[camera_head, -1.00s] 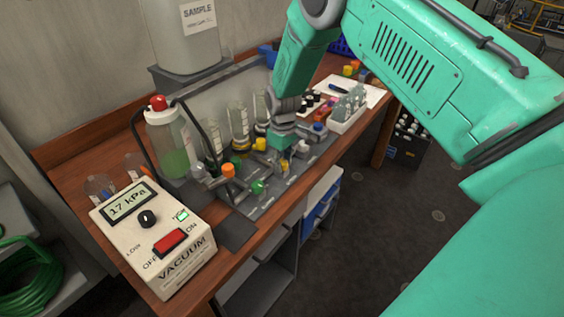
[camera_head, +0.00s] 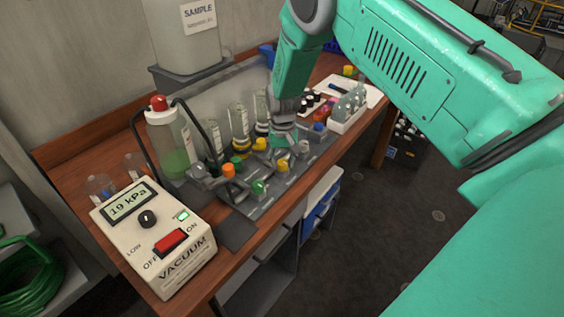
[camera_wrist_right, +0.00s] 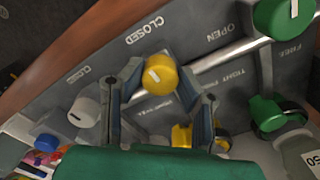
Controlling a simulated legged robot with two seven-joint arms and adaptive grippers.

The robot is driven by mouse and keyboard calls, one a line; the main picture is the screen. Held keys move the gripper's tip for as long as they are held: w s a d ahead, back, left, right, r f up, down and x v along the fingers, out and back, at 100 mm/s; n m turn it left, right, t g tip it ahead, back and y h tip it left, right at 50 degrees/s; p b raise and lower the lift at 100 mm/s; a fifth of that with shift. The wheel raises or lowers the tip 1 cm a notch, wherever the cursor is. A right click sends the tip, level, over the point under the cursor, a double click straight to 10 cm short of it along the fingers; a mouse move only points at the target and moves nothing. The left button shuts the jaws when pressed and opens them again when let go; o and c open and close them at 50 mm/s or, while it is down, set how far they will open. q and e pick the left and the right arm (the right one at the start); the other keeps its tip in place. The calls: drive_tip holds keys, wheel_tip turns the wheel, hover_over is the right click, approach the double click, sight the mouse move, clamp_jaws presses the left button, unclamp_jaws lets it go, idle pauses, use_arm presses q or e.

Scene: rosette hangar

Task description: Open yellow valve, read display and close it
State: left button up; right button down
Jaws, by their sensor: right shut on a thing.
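The yellow valve knob (camera_wrist_right: 161,76) has a white mark and sits between the two fingers of my right gripper (camera_wrist_right: 164,92) in the right wrist view, near a "CLOSED" label. In the head view my right gripper (camera_head: 283,140) reaches down to the valve panel from above, and a yellow knob (camera_head: 282,166) shows just below it. My right gripper is shut on the yellow valve knob. The display (camera_head: 128,203) on the white vacuum box reads 19 kPa. My left gripper is in neither view.
Green (camera_head: 258,187) and orange (camera_head: 228,170) knobs lie nearby on the panel. A blue knob (camera_wrist_right: 46,143) is on the other side. Glass cylinders and a red-capped bottle (camera_head: 168,140) with green liquid stand behind. A white rack (camera_head: 347,113) is to the right.

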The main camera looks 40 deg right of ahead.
sight(282, 161)
drive_tip(key=c, duration=2.3)
unclamp_jaws()
drive_tip(key=shift+w+d+r+m, duration=0.1)
drive_tip(key=shift+w+r+m, duration=0.15)
drive_tip(key=shift+w+m, duration=0.05)
clamp_jaws()
drive_tip(key=o, duration=1.1)
unclamp_jaws()
drive_tip(key=shift+s+f, duration=0.1)
drive_tip(key=shift+f, duration=0.05)
wheel_tip(282, 161, up, 12)
drive_tip(key=shift+f, duration=0.1)
